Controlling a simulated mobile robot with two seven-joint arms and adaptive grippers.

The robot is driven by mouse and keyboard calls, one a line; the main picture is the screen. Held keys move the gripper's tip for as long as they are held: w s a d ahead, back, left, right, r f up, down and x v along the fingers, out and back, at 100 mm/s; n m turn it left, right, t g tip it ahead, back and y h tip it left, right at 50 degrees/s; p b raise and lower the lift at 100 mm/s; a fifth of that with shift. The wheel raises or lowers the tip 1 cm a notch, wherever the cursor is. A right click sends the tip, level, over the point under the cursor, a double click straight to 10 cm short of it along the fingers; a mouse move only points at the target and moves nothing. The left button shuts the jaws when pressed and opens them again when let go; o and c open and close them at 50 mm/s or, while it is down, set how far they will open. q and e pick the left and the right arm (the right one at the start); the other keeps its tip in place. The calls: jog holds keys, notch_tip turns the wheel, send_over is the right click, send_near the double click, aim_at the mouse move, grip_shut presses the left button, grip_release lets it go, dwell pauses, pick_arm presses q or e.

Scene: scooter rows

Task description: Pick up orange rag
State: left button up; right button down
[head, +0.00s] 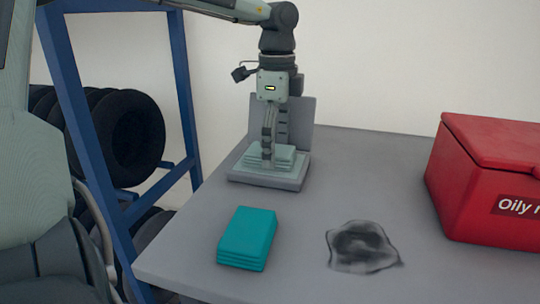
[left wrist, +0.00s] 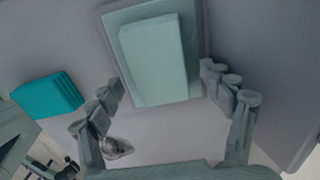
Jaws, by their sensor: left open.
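I see no orange rag in either view. A pale green folded stack (head: 284,155) lies in a grey tray (head: 262,181) with a raised back. My left gripper (head: 268,160) points down over this stack. It is open, and in the left wrist view its fingers (left wrist: 160,80) are spread, with the pale green stack (left wrist: 155,60) ahead between them. I cannot tell whether they touch it. A teal folded stack (head: 247,238) lies nearer the table's front. A dark, crumpled, cloth-like patch (head: 362,247) lies flat to its right. My right gripper is not in view.
A red lidded box (head: 484,185) marked "Oily" stands at the right of the grey table (head: 345,180). A blue rack (head: 185,100) with black tyres (head: 130,138) stands left of the table. The table's middle, between tray and red box, is clear.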

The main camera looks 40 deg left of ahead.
pick_arm(q)
jog(key=shift+w, duration=0.1)
jog(key=c, duration=1.2)
